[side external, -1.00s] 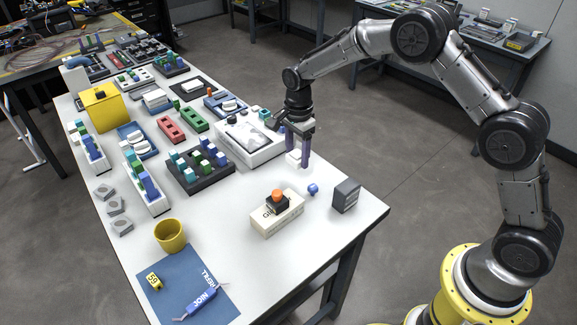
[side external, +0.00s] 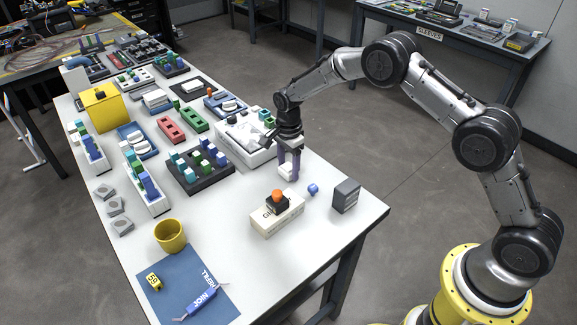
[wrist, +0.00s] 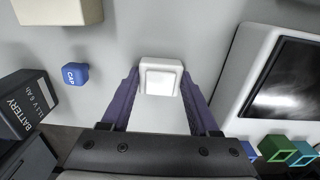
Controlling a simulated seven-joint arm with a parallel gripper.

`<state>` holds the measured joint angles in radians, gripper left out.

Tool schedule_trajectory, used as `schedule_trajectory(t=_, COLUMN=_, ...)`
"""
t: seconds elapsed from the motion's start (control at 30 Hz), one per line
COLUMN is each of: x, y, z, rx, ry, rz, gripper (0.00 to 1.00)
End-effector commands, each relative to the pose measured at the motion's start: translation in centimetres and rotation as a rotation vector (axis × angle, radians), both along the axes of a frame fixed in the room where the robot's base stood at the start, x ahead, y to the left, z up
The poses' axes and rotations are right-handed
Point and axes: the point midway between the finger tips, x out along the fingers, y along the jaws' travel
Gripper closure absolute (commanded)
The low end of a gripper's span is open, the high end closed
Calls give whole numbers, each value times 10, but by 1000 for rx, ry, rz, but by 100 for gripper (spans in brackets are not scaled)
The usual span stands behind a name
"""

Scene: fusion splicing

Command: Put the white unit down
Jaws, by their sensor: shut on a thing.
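The white unit (wrist: 161,77) is a small pale block between my gripper's two purple fingers in the wrist view. My gripper (side external: 288,173) is shut on it, and the unit's lower end (side external: 287,176) shows below the fingertips in the side view. It is at or just above the bare white table (side external: 340,245); I cannot tell whether it touches. It stands between the white tray with a dark screen (side external: 250,156) and the blue cap (side external: 313,188).
The grey battery (side external: 345,196) and a cream box with an orange button (side external: 278,214) stand near the cap. The tray's edge is close on the other side. A dark block rack (side external: 188,187) lies farther left. Bare table shows around the fingers.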

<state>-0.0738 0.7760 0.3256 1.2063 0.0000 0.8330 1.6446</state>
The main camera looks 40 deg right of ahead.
Motion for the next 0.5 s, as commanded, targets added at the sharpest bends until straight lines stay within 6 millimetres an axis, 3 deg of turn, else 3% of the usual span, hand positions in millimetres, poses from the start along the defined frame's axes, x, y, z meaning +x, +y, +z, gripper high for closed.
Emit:
schedule_trajectory(t=0.07, x=0, y=0, z=-3, rx=0, ry=1, rz=0, gripper=93)
schedule_trajectory(t=0.1, x=0, y=0, z=-3, rx=0, ry=1, rz=0, gripper=33)
schedule_trajectory(t=0.2, x=0, y=0, z=-3, rx=0, ry=1, rz=0, gripper=15)
schedule_trajectory(t=0.27, x=0, y=0, z=-3, rx=0, ry=1, rz=0, gripper=9)
schedule_trajectory(t=0.5, x=0, y=0, z=-2, rx=0, ry=1, rz=0, gripper=9)
